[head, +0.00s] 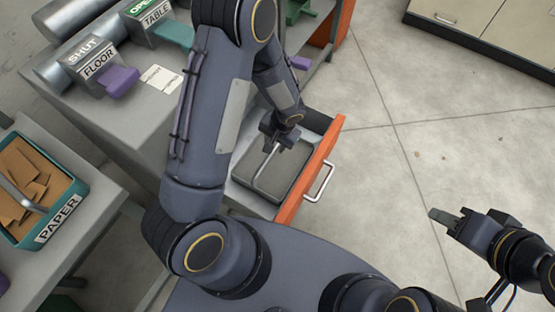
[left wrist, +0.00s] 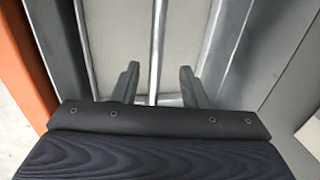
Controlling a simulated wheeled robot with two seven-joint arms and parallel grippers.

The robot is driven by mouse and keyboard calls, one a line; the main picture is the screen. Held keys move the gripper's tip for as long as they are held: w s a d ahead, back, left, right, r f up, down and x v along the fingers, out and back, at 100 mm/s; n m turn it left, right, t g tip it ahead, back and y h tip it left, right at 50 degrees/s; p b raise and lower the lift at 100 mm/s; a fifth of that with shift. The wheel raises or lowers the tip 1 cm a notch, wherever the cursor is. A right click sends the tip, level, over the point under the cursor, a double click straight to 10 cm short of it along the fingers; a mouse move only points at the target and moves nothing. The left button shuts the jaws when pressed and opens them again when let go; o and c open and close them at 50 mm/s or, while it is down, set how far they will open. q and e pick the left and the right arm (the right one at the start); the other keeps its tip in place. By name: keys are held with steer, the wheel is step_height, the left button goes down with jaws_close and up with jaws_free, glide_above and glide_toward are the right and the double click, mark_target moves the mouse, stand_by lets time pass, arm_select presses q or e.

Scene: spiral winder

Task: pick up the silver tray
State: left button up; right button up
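The silver tray (head: 285,172) appears to be the grey, flat-bottomed piece lying in an open drawer. A thin silver bar (head: 263,170) runs across it. My left gripper (head: 272,145) points down into the drawer over the far end of this bar. In the left wrist view, the left gripper's two fingers (left wrist: 159,84) stand apart, with the silver bar (left wrist: 155,45) between them and gaps on both sides. The pale tray floor (left wrist: 182,35) shows beyond the fingers. My right gripper (head: 448,217) is away to the right over the floor, empty; its finger gap is unclear.
The drawer has an orange front (head: 312,172) with a metal handle (head: 320,182); its walls are close around my left gripper. A teal paper bin (head: 72,200) stands at left. Right-hand floor is clear.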

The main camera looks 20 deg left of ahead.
arm_select(q)
steer(key=f, duration=0.2)
steer(key=f+b, duration=0.1)
steer(key=f, duration=0.2)
steer(key=a+f, duration=0.1)
steer(key=f, duration=0.1)
steer(key=shift+s+f+b, duration=0.15)
steer(key=shift+f+b, duration=0.1)
steer(key=shift+b, duration=0.05)
jaws_close()
